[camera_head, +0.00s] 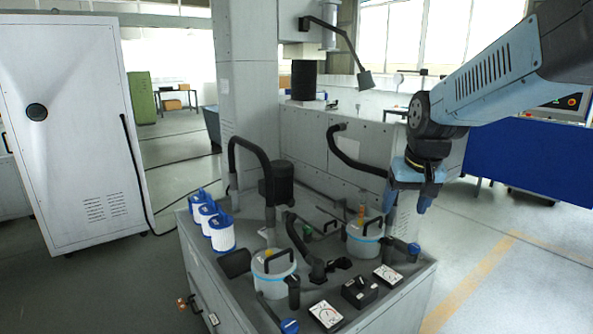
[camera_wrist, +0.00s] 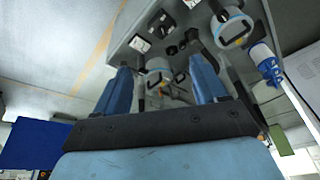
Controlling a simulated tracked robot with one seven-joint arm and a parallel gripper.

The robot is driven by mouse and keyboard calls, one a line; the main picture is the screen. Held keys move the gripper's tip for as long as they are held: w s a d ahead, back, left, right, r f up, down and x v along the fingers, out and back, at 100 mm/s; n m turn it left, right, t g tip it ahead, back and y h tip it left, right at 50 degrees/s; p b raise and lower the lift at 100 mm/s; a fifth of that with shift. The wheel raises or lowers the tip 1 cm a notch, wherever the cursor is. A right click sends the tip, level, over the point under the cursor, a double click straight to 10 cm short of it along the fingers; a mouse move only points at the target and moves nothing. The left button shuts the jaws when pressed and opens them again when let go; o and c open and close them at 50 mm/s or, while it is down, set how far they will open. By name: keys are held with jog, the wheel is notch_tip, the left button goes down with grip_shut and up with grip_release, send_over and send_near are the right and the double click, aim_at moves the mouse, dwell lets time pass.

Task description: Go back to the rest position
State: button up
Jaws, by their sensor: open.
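My gripper (camera_head: 408,197) hangs from my blue arm at the right of the head view, beside and above the right end of the grey machine bench. Its two blue fingers are apart with nothing held. In the wrist view, my gripper (camera_wrist: 158,72) also shows its fingers spread, with a filter canister (camera_wrist: 158,66) visible beyond the gap. That canister (camera_head: 364,240) is white with a blue band and a black handle in the head view. My gripper looks clear of it, but the exact gap cannot be told.
The bench top (camera_head: 375,315) holds a second canister (camera_head: 274,272), white filter cartridges (camera_head: 221,234), gauges (camera_head: 326,315), black hoses (camera_head: 249,149) and valves. A lamp (camera_head: 364,80) hangs behind. A blue panel (camera_head: 530,158) stands at right. Open floor (camera_head: 490,270) lies right of the bench.

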jog(key=s+r+t, duration=0.2)
jog(key=s, duration=1.3)
jog(key=shift+r, duration=0.4)
jog(key=shift+d, duration=0.1)
dwell(1.8)
